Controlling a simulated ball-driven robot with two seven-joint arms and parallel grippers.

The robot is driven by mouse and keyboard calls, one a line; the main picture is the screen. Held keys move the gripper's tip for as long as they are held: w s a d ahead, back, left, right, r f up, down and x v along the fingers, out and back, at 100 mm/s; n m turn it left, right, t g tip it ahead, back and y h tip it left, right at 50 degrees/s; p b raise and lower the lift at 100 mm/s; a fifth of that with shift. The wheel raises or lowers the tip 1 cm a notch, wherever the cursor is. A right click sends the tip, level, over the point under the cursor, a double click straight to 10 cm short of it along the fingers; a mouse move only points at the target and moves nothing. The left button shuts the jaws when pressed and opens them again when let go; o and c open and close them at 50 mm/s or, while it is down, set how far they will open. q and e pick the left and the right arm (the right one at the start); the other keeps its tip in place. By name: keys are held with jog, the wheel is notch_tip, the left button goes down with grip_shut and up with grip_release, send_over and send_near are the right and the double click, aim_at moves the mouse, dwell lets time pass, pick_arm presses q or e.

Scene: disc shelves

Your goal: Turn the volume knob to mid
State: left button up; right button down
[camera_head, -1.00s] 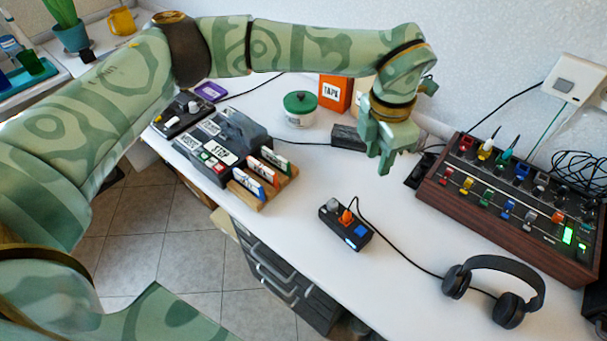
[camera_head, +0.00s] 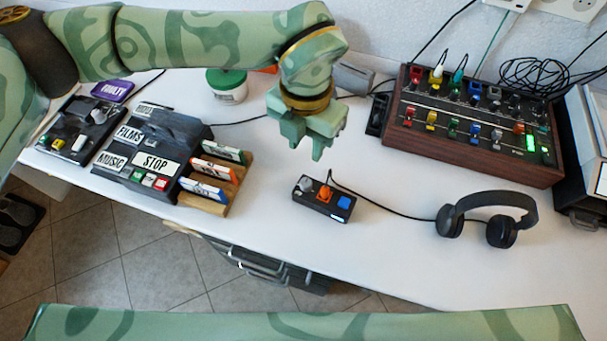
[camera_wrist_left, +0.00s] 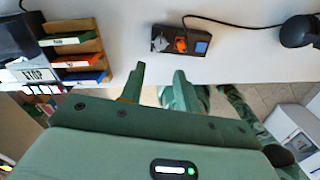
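A small black control box (camera_head: 340,207) lies on the white table. It has a round grey knob (camera_head: 306,184), an orange control (camera_head: 325,193) and a blue button (camera_head: 344,202). No volume label is readable, and I cannot tell the knob's setting. In the left wrist view the box (camera_wrist_left: 171,48) is beyond the fingertips, with the grey knob (camera_wrist_left: 160,43) at its left end. My left gripper (camera_head: 306,148) is open and empty above the table, behind the box in the head view; its fingers (camera_wrist_left: 159,72) are apart and touch nothing. My right gripper is out of view.
A mixer (camera_head: 470,145) stands back right. Headphones (camera_head: 487,217) lie at right, with a cable to the box. A cassette rack (camera_head: 219,187), a labelled unit (camera_head: 150,150) and another knobbed panel (camera_head: 77,130) are at left. Table around the box is clear.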

aim_at(306, 182)
pick_arm(q)
notch_tip(306, 182, down, 13)
jog(key=b, duration=0.3)
jog(key=shift+d+r, duration=0.1)
jog(key=shift+r, duration=0.1)
grip_shut()
jog(key=shift+s+r+m+p, duration=0.15)
jog(key=shift+m+p, duration=0.2)
jog(key=shift+m, duration=0.25)
grip_release()
